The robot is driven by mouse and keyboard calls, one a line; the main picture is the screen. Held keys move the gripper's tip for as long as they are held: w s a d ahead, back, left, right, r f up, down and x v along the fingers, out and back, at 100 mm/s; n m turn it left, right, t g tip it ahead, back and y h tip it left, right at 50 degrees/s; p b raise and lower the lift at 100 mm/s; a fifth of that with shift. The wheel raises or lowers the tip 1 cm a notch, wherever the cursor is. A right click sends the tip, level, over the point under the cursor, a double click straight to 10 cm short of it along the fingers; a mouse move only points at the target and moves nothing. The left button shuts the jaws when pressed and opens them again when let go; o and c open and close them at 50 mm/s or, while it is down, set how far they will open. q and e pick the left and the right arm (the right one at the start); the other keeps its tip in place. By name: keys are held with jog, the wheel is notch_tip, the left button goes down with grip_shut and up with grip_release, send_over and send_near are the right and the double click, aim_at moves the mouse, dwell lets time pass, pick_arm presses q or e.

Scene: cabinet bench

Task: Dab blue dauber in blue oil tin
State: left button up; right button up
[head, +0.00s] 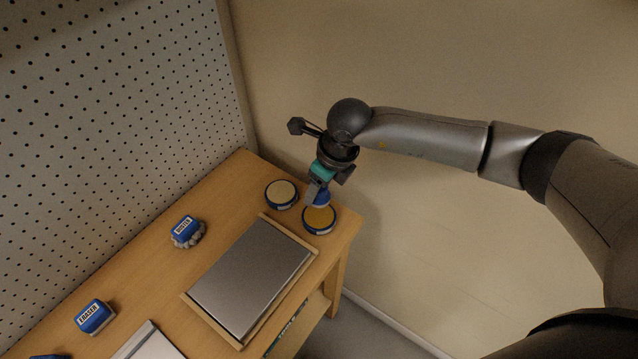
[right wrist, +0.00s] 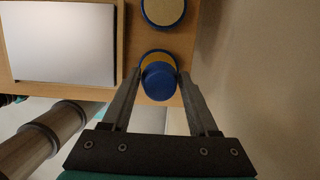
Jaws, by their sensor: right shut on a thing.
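My right gripper (head: 316,193) is shut on a blue dauber (head: 323,198), over the right front corner of the bench. In the right wrist view the dauber (right wrist: 159,82) sits between the fingertips (right wrist: 160,72). A blue tin with an amber filling (head: 319,219), likely the oil tin, stands just below the dauber; it also shows in the right wrist view (right wrist: 152,54), partly hidden by the dauber. I cannot tell whether the dauber touches the filling. A second blue tin with a cream filling (head: 281,194) stands behind it, also in the right wrist view (right wrist: 163,10). My left gripper is out of view.
A grey panel in a wooden frame (head: 251,279) lies left of the tins. A blue duster (head: 186,230) and a blue eraser (head: 95,316) lie farther left on the wooden bench (head: 150,278). A pegboard (head: 110,130) rises behind. A plain wall (head: 440,60) is at the right.

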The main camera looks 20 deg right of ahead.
jog(key=b, duration=0.4)
send_over(319, 215)
jog(key=shift+f, duration=2.8)
jog(key=shift+f+b, duration=0.4)
jog(key=shift+f, duration=0.15)
jog(key=shift+r, duration=0.15)
jog(key=shift+r+p, duration=2.65)
jog(key=shift+r, duration=0.8)
